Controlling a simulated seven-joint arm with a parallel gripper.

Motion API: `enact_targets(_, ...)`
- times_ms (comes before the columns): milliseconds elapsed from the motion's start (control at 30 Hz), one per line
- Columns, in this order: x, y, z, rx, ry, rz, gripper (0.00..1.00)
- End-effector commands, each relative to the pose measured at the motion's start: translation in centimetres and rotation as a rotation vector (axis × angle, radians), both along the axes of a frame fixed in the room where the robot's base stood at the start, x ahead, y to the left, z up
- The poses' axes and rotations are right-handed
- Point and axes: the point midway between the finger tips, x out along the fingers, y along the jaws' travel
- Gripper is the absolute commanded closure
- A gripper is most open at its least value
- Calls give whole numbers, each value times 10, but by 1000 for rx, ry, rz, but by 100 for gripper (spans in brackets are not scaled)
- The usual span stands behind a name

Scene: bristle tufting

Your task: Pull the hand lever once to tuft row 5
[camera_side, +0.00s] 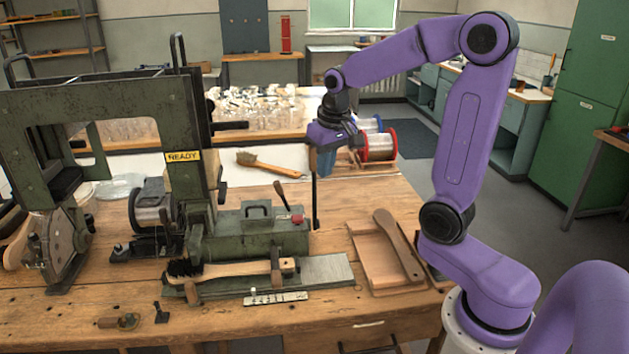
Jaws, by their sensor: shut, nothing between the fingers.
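The tufting machine (110,105) is a dark green frame on the left of the wooden bench, with a yellow READY plate (184,157). A thin upright black rod (315,195), which looks like the hand lever, stands at the right end of its green base block. My gripper (325,172) points down beside the rod's upper part, fingers closed and empty; I cannot tell whether it touches the rod. A brush (232,268) with dark bristles at its left end lies in the holder at the front of the machine.
A wooden tray (375,255) holding a brush blank (398,243) lies at right. Wire spools (378,145) and another brush (268,165) are behind. The bench front has some clear room.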

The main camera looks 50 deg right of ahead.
Motion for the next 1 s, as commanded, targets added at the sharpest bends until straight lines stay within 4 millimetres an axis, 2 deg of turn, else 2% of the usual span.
enact_targets(600,4,-4,20,-1,-2,0,100)
enact_targets(1000,4,-4,47,-1,-3,-1,100)
